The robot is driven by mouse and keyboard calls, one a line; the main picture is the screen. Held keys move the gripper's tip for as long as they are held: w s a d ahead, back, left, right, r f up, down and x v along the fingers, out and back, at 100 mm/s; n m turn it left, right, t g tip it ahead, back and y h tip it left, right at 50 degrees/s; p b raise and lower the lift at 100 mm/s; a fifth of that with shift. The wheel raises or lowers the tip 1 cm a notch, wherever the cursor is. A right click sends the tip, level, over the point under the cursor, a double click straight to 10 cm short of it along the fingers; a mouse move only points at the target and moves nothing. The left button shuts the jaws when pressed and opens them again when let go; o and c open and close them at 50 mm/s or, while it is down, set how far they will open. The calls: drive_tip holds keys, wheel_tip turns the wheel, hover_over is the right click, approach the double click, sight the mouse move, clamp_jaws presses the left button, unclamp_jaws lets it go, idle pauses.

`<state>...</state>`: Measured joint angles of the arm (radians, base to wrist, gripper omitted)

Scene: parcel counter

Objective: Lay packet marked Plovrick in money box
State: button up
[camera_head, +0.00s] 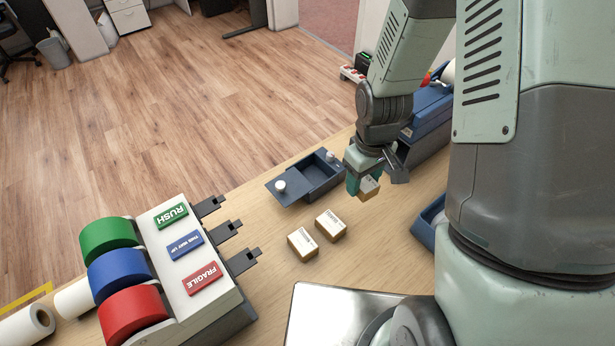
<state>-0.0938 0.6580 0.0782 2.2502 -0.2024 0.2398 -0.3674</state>
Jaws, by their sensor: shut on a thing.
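My gripper (357,180) is shut on a small tan packet (370,189) and holds it above the counter, just right of the money box. The money box (318,187) is dark blue and open at the top, with an empty-looking compartment. A flat dark panel with a white knob (280,186) extends from its left side, and another pale knob shows at its far right. Two similar tan packets, one left (302,243) and one right (331,225), lie on the counter in front of the box. The print on all the packets is too small to read, so I cannot tell which is marked Plovrick.
A tape dispenser (200,262) with green, blue and red rolls stands at the left, its dark arms pointing toward the packets. A silver plate (330,312) lies at the front. Blue containers (428,112) stand behind and right of my gripper. Bare counter lies around the two packets.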

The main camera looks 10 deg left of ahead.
drive_tip(key=shift+n, duration=0.7)
drive_tip(key=w+a, duration=0.2)
drive_tip(key=a, duration=0.1)
drive_tip(key=w+a+r, duration=0.1)
drive_tip(key=w+a, duration=0.2)
drive_tip(key=a, duration=0.1)
drive_tip(key=w+a, duration=0.3)
drive_tip(key=a, duration=0.1)
drive_tip(key=shift+a+r, duration=0.2)
drive_tip(key=shift+c, duration=0.8)
drive_tip(key=shift+f, duration=0.45)
drive_tip(key=shift+c, duration=0.5)
drive_tip(key=shift+f, duration=2.8)
drive_tip(key=o, duration=1.4)
drive_tip(key=shift+c, duration=0.2)
drive_tip(key=shift+r, duration=0.1)
wheel_tip(320, 180, up, 11)
